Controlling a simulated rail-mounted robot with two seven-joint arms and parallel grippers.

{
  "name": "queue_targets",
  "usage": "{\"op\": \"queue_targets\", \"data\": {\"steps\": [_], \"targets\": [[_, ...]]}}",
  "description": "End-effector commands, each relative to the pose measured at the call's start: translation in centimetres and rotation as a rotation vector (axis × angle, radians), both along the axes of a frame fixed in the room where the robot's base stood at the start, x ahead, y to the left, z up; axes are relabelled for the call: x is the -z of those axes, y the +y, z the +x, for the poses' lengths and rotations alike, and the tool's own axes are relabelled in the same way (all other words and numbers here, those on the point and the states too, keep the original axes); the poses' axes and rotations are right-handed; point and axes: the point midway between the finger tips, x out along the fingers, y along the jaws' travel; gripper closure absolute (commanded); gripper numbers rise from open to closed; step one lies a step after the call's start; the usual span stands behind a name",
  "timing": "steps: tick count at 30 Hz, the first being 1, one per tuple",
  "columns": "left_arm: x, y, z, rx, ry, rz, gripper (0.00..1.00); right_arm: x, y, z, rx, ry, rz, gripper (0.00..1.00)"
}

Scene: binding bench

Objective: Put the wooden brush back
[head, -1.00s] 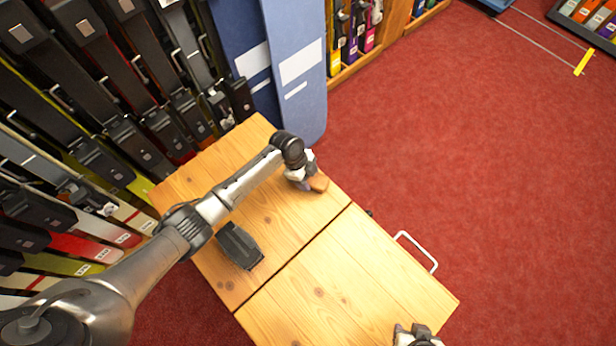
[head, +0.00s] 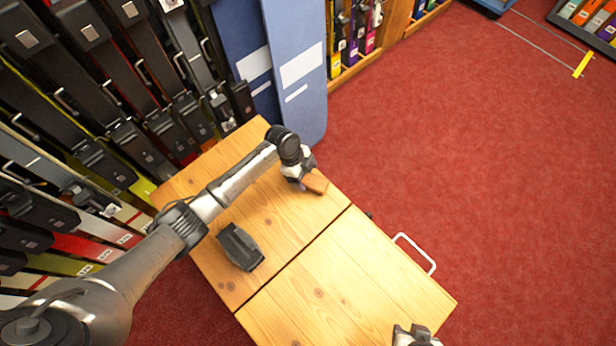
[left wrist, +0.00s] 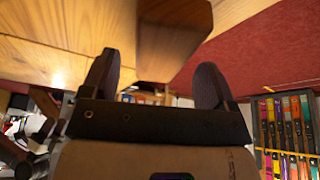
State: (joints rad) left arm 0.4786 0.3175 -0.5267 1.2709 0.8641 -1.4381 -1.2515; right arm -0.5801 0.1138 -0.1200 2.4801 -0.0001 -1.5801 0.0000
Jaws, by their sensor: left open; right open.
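The wooden brush (head: 316,182) is a brown block at the far right edge of the wooden table. It also shows at the top of the left wrist view (left wrist: 172,38), ahead of the fingers. My left gripper (head: 303,182) is right beside it. In the left wrist view this gripper (left wrist: 155,78) has its two dark fingers spread, with nothing gripped between them. I cannot tell whether the brush touches the table. My right gripper (head: 417,336) shows only in part at the bottom edge of the head view, away from the brush.
A dark block-like object (head: 240,246) lies on the left part of the wooden table (head: 350,270). A white handle (head: 415,252) sticks out at the table's right side. Racks of large binders (head: 110,110) stand at the left. Open red floor (head: 480,150) lies to the right.

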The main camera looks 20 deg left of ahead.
Motion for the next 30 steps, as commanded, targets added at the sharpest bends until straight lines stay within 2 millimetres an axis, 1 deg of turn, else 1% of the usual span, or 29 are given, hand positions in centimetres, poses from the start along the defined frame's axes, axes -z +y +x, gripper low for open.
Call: {"op": "queue_targets", "data": {"steps": [1,6,12,15,20,26,29,30], "targets": [[-1.5,0.5,0.1,-0.001,-0.002,0.001,0.19,-0.8,0.0,0.0,0.0,0.0,0.0,0.57],[-4.3,1.7,0.1,0.001,-0.001,0.001,0.19,-1.8,-0.1,0.0,-0.001,0.0,-0.002,0.57],[-6.7,2.7,0.1,0.0,-0.001,0.0,0.19,-2.6,-0.2,0.0,-0.006,0.0,-0.008,0.57],[-7.5,3.1,0.1,0.0,-0.001,0.0,0.19,-2.8,-0.3,0.0,-0.008,-0.001,-0.011,0.57],[-8.0,3.4,0.1,0.0,0.0,0.0,0.19,-3.0,-0.3,0.0,-0.007,0.0,-0.011,0.57],[-8.0,3.3,0.0,-0.001,0.001,0.0,0.19,-3.0,-0.2,0.0,-0.006,0.0,-0.008,0.57],[-7.4,2.7,-1.1,-0.022,0.009,0.003,0.19,-3.0,-0.2,0.0,-0.005,0.0,-0.007,0.57],[-6.9,2.2,-2.0,-0.041,0.015,0.005,0.19,-2.9,-0.2,0.0,-0.004,0.0,-0.005,0.57]]}}
